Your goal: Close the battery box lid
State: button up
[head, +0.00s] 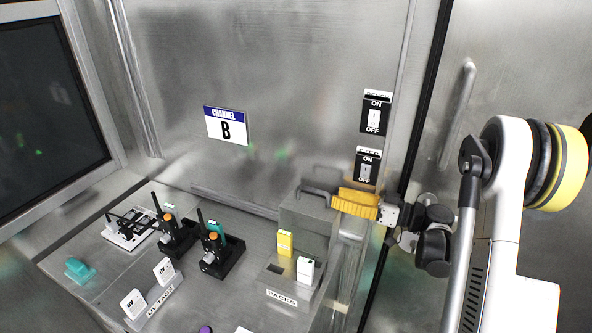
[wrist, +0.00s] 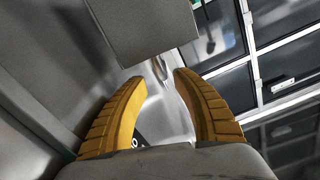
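The battery box (head: 289,296), labelled PACKS, stands at the right of the bench with its lid (head: 304,232) raised upright at the back. A yellow pack (head: 285,243) and a white pack (head: 305,270) stand in it. A grey bar handle (head: 316,192) shows at the lid's top edge. My gripper (head: 335,201) is just right of the handle, above the lid's upper right corner. In the wrist view, my gripper (wrist: 158,80) has its yellow fingers apart with nothing held. A grey plate, apparently the lid (wrist: 145,25), is ahead of the fingertips. Contact cannot be told.
Two black holders (head: 221,255) (head: 176,238) and a white device (head: 130,232) stand left of the box. A UV TAGS rack (head: 154,302) and a teal piece (head: 79,269) are further forward. Switches (head: 368,165) are on the metal wall behind my gripper.

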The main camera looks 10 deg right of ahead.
aim_at(301, 187)
jog(key=shift+a+r, duration=0.1)
jog(key=shift+r, duration=0.05)
jog(key=b+x, duration=0.2)
jog(key=x, duration=0.7)
jog(key=shift+s+a, duration=0.1)
jog(key=shift+a, duration=0.2)
jog(key=shift+w+a, duration=0.25)
jog(key=shift+w, duration=0.05)
grip_shut()
